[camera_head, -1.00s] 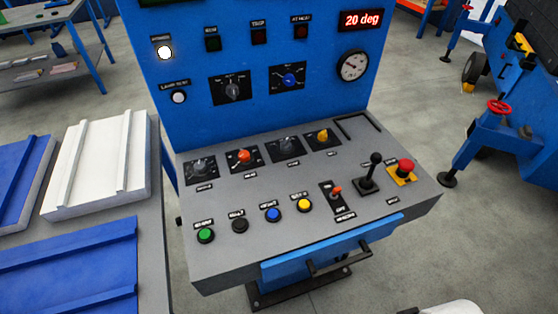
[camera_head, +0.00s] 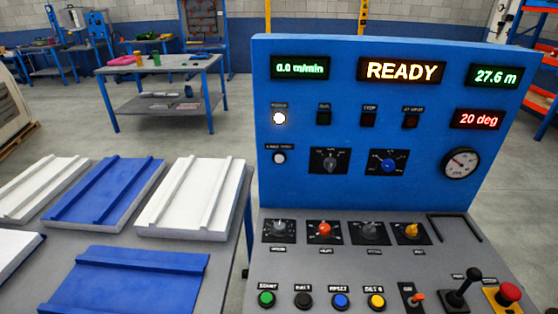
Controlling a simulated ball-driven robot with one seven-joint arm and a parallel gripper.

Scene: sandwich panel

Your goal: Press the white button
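A blue control panel (camera_head: 410,130) stands upright behind a grey sloping console (camera_head: 345,268). A small round white button (camera_head: 279,157) sits on the left side of the blue panel, under a dark label too small to read. Above it a white indicator lamp (camera_head: 279,118) is lit. My gripper is not in view, and nothing covers the button.
The console carries several knobs, a green button (camera_head: 266,298), a black joystick (camera_head: 463,288) and a red emergency knob (camera_head: 509,293). Displays read READY (camera_head: 402,71), 0.0 m/min, 27.6 m and 20 deg. At left, a grey table holds white and blue panels (camera_head: 108,188).

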